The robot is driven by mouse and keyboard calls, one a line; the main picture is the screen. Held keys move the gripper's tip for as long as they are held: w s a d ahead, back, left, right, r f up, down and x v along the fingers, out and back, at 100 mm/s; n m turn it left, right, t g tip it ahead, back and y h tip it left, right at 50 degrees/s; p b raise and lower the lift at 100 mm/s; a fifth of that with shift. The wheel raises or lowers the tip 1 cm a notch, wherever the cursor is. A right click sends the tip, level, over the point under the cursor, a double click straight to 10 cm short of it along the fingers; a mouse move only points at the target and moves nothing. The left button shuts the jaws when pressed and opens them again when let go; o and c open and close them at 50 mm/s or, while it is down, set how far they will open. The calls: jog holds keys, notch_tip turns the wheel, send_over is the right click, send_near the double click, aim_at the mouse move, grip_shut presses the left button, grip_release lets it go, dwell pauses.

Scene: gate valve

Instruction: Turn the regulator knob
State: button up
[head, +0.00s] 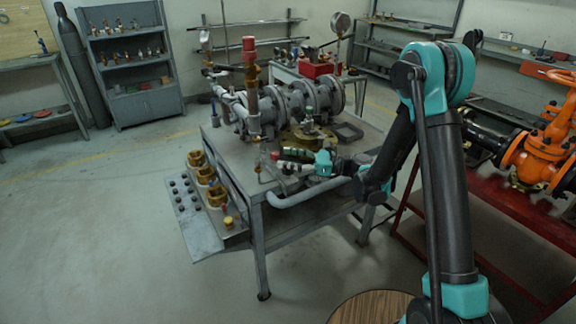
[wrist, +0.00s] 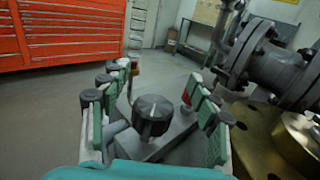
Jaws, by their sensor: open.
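A black, ridged round knob (wrist: 152,115) with a pale mark on its top sits on a grey metal block (wrist: 172,140) in the wrist view. I take it to be the regulator knob. My gripper (wrist: 158,76) is open, with one green-padded finger on each side of the knob and gaps visible between them. I cannot tell how deep the fingers reach around it. In the head view my gripper (head: 292,160) is at the front edge of the workbench.
A workbench (head: 365,147) carries grey flanged pipework (head: 290,103) behind my gripper. A small red part (wrist: 187,97) is close to the right finger. A brass-coloured flange (wrist: 255,125) lies to the right. Orange valves (head: 540,150) stand on a red bench at right. The floor left is clear.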

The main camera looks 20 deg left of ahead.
notch_tip(320, 180, up, 7)
jog(key=shift+f, duration=0.15)
dwell(0.5)
jog(key=s+d+f+n+t+h, duration=0.2)
jog(key=s+d+f+n+h, duration=0.2)
jog(key=d, duration=1.1)
jog(key=s+d+f+n+t+h, duration=0.2)
jog(key=s+d+f+n+h, duration=0.3)
jog(key=d, duration=1)
jog(key=s+d+f+n+t+h, duration=0.1)
jog(key=s+d+f+n+h, duration=0.3)
jog(key=s+d+n+h, duration=0.4)
jog(key=d+h, duration=0.1)
jog(key=d, duration=0.6)
jog(key=shift+s+f+t, duration=0.35)
jog(key=shift+t, duration=0.05)
